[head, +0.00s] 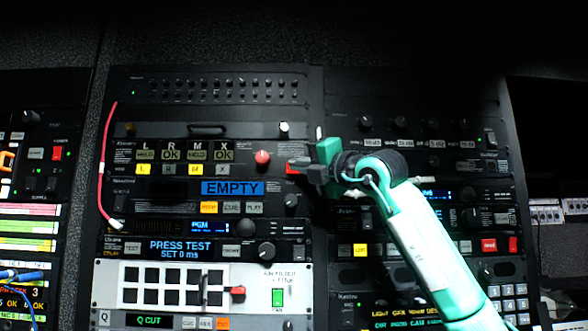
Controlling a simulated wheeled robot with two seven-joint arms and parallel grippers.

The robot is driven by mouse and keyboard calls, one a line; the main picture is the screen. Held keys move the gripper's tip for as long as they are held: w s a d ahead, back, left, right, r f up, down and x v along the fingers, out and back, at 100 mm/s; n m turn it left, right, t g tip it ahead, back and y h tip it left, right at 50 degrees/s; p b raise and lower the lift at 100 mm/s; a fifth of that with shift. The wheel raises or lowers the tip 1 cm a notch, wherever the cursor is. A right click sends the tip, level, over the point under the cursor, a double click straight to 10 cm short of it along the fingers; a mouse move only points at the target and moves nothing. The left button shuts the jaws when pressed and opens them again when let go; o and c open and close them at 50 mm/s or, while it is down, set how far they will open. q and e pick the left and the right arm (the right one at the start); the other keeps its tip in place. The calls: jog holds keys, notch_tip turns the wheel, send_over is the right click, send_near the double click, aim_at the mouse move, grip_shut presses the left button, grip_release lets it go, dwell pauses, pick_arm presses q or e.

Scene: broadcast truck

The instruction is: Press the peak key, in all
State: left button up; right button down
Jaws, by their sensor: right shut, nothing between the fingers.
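A rack unit (215,156) in the middle bay has small windows marked L, R, M and X, reading HELD or OK. Below the windows is a row of small keys, some lit yellow, such as a yellow key (196,169). My right gripper (297,163) is shut and empty, in front of the unit's right end, just right of a red knob (262,157). It partly hides a red key (291,169). My left gripper is not in view.
Below is a unit with a blue EMPTY display (232,188), then a PRESS TEST display (180,248) and a white panel of black keys (173,286). A red cable (103,165) hangs at the left. My right arm covers part of the right bay.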

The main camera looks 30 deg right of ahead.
jog(key=shift+w+d, duration=0.15)
jog(key=shift+w, duration=0.15)
jog(key=shift+w+d, duration=0.15)
jog(key=shift+w, duration=0.05)
dwell(0.8)
jog(key=shift+s, duration=0.1)
jog(key=shift+s+a+b, duration=0.4)
jog(key=shift+s+b, duration=0.1)
jog(key=shift+b, duration=0.05)
jog(key=s+b, duration=0.1)
jog(key=s+a, duration=0.1)
jog(key=s, duration=0.1)
jog(key=s+a+b, duration=0.1)
jog(key=shift+s+a+b, duration=0.15)
jog(key=shift+a+b, duration=0.1)
jog(key=shift+b, duration=0.05)
